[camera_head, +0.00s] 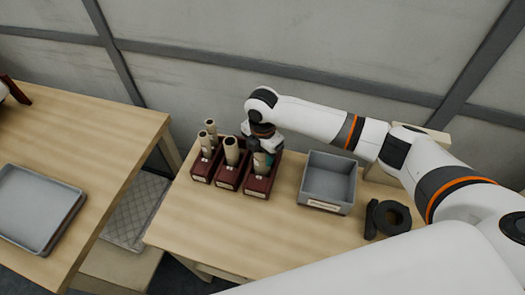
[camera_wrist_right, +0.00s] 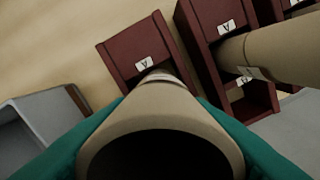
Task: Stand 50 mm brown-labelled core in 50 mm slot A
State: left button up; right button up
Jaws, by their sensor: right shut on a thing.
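My right gripper (camera_head: 264,148) is over the right-hand dark red holder (camera_head: 257,188). Its green fingers are shut on a beige tubular core (camera_head: 262,162), which points down into that holder. In the right wrist view the core (camera_wrist_right: 158,118) shows its open end close to the camera. Its far end meets the holder (camera_wrist_right: 128,50) beside a white label reading A (camera_wrist_right: 144,64). Whether it touches the slot floor is hidden. A pale band shows near its far end; a brown label cannot be made out. My left gripper is not in view.
Two more dark red holders, the middle (camera_head: 228,179) and the left (camera_head: 199,173), hold upright beige cores. A grey bin (camera_head: 328,181) stands to the right, with a dark roll (camera_head: 391,217) beyond it. The table front is clear. A grey tray (camera_head: 38,207) lies on the left table.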

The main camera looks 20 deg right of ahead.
jog(key=o, duration=1.1)
jog(key=shift+c, duration=0.2)
notch_tip(320, 180, up, 12)
jog(key=shift+f+b, duration=0.15)
jog(key=shift+b, duration=0.7)
